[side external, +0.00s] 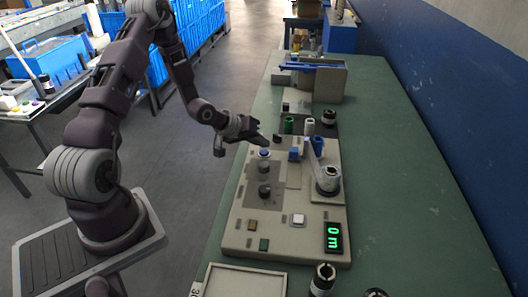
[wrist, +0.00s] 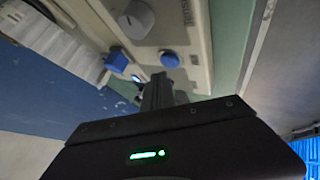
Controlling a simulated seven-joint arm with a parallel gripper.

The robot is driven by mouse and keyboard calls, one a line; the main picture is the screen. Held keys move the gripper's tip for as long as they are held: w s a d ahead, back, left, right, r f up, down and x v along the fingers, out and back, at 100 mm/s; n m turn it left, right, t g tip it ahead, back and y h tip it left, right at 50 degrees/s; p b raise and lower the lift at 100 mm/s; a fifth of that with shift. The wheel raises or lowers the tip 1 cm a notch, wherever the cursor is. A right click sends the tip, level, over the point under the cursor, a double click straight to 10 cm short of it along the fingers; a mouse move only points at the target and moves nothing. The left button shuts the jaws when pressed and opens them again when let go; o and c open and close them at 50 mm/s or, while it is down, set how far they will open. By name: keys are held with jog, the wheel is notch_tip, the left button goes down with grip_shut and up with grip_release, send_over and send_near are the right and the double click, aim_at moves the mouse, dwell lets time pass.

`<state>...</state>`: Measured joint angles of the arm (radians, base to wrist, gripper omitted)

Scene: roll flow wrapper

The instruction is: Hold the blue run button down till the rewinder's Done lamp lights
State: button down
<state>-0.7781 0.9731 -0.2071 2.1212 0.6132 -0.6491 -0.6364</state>
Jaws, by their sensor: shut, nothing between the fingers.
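The blue round run button (side external: 264,152) stands near the left edge of the rewinder's beige panel (side external: 235,232). The wrist view shows the blue button (wrist: 170,58) just beyond my fingertips. My gripper (side external: 265,143) is shut and empty, its tips just above the button in the side view. I cannot tell whether they touch it. The green display (side external: 333,237) reads "0 m". A white square (side external: 296,219), a brown square (side external: 251,225) and a dark green square (side external: 264,244) sit on the panel. No lamp is clearly legible as Done.
Dark knobs (side external: 264,191) stand in front of the button. A blue block (side external: 294,154) and a roll on a spindle (side external: 328,180) stand to its right. Several small rolls (side external: 310,126) stand behind. A pale tray (side external: 245,281) lies in front. The green table (side external: 405,215) is clear at right.

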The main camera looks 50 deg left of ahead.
dwell(0.7)
jog(key=shift+f, duration=0.4)
